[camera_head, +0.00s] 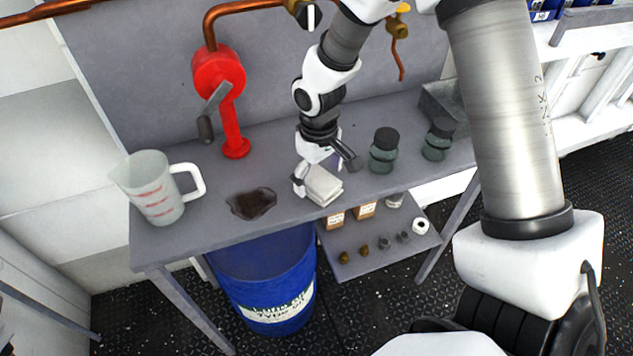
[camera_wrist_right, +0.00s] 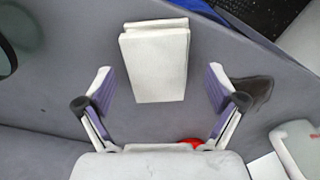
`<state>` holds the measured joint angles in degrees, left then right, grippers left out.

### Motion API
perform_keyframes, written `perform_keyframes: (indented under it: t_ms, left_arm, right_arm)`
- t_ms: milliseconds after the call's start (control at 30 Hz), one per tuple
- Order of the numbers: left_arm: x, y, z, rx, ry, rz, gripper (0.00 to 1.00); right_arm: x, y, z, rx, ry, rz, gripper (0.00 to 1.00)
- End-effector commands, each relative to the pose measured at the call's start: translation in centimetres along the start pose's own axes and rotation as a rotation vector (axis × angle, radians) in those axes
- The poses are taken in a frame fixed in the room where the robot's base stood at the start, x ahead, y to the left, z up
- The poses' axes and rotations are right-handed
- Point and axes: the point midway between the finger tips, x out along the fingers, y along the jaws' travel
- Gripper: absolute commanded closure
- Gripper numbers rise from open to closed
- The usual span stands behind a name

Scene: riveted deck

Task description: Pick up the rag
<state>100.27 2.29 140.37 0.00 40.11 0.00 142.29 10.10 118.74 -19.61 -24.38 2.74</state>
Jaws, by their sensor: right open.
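The rag (camera_head: 323,187) is a white, folded, block-like cloth near the front edge of the grey bench. My right gripper (camera_head: 325,175) is just above and behind it in the head view. In the right wrist view the rag (camera_wrist_right: 155,62) lies ahead of and between the two spread fingers of my right gripper (camera_wrist_right: 161,88). The gripper is open and empty, and a gap shows on both sides of the rag. My left gripper is not in either view.
On the bench (camera_head: 215,222) are a dark stain (camera_head: 252,203), a measuring jug (camera_head: 155,187), a red hand pump (camera_head: 232,105) and two dark-lidded jars (camera_head: 383,151) (camera_head: 438,139). A blue drum (camera_head: 268,280) and a low shelf (camera_head: 375,262) with small items are below.

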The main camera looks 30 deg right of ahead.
Motion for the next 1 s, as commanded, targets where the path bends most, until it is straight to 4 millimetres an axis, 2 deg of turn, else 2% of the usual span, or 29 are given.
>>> perform_keyframes:
  t_ms: [200,233,367,400,767,867,1000]
  left_arm:
    - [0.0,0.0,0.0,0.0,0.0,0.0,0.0]
    - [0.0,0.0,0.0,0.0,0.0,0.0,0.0]
    - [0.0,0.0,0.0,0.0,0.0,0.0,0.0]
    - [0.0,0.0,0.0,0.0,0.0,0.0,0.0]
    - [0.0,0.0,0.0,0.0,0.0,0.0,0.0]
    - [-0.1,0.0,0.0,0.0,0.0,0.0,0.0]
    - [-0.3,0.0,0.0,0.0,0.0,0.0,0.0]
  right_arm:
    - [0.4,0.0,0.0,0.0,0.0,0.0,0.06]
    - [0.4,0.0,0.0,0.0,0.0,0.0,0.1]
    - [0.3,0.0,0.0,0.0,0.0,-0.001,0.56]
    - [0.3,0.0,0.0,0.0,0.0,-0.001,0.7]
    - [-0.1,0.0,0.0,0.001,0.002,0.0,0.7]
    - [-1.5,0.0,-0.1,0.002,0.004,0.0,0.7]
    - [-5.0,0.0,-0.1,0.002,0.007,0.001,0.7]
